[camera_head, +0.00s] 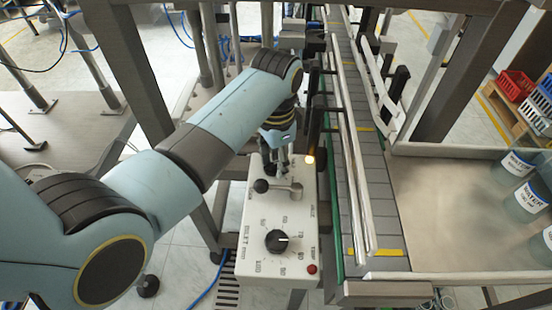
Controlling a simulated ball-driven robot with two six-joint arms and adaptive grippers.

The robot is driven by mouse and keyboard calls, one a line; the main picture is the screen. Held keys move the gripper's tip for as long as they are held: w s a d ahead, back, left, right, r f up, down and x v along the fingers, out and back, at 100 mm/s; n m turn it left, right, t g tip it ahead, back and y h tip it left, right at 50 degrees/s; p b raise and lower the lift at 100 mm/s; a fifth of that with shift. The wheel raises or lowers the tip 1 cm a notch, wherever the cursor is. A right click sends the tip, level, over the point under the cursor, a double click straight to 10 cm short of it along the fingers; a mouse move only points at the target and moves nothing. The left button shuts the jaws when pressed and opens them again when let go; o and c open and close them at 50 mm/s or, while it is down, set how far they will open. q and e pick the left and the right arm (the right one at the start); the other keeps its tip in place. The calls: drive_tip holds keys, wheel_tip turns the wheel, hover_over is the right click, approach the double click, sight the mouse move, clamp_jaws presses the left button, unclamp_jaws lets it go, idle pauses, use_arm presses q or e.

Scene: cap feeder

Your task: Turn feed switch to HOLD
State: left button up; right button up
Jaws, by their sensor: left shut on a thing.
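A white control box (255,215) stands in the middle, beside the conveyor. My left arm reaches over from the left, and my left gripper (277,167) points down at the far end of the box's top face. It is shut on the feed switch there, which the fingers mostly hide. I cannot read which way the switch points or make out a HOLD mark. My right gripper is not in view.
A grey lever with a black ball (261,186) is just nearer than the gripper. A black numbered dial (278,241) and a red button (312,269) are nearer still. A lit amber lamp (309,159) is close right of the fingers. The slatted conveyor (363,190) runs alongside; bottles (523,203) stand right.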

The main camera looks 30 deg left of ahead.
sight(276, 163)
use_arm(q)
drive_tip(key=o, duration=0.8)
drive_tip(key=shift+r, duration=0.1)
wheel_tip(276, 163, up, 12)
